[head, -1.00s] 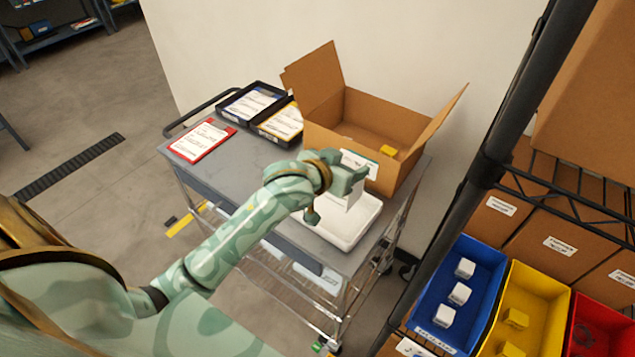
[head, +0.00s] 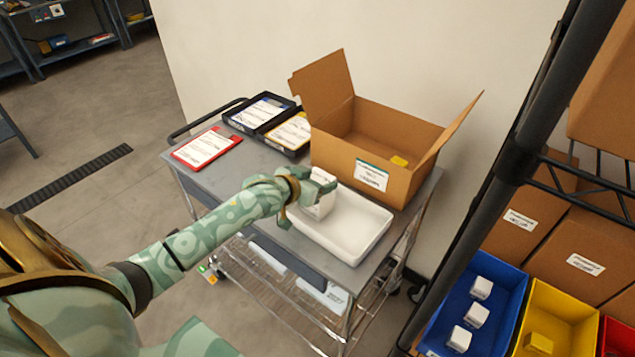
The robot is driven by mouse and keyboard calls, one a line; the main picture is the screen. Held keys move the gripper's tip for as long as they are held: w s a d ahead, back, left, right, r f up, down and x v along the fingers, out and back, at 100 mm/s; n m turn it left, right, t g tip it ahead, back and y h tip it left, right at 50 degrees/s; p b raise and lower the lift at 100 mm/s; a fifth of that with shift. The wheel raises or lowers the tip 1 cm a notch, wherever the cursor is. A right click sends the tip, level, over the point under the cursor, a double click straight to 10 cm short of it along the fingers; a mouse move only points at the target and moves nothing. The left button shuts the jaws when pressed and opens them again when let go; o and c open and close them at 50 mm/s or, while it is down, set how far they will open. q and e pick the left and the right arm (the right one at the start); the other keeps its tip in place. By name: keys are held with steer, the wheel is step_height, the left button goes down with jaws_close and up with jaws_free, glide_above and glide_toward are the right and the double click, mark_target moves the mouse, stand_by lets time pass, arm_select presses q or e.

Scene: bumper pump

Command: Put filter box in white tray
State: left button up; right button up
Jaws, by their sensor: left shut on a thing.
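The filter box (head: 320,208) is a small white box. My left gripper (head: 308,193) is shut on it and holds it at the left end of the white tray (head: 363,222). The tray is shallow and stands at the front right of the grey cart top, in front of the cardboard box. The gripper hides part of the filter box, and I cannot tell whether the box touches the tray floor. The rest of the tray looks empty. My right gripper is not in view.
A red clipboard (head: 205,147) and black trays (head: 260,111) lie at the back left. Blue (head: 502,291) and yellow (head: 562,308) bins and a dark rack post (head: 510,165) are at the right.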

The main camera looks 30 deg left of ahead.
arm_select(q)
steer(key=shift+r, duration=0.15)
steer(key=o, duration=1.6)
steer(key=shift+c, duration=0.2)
steer(key=shift+o, duration=0.5)
steer(key=p+v, duration=0.3)
steer(key=v, duration=0.9)
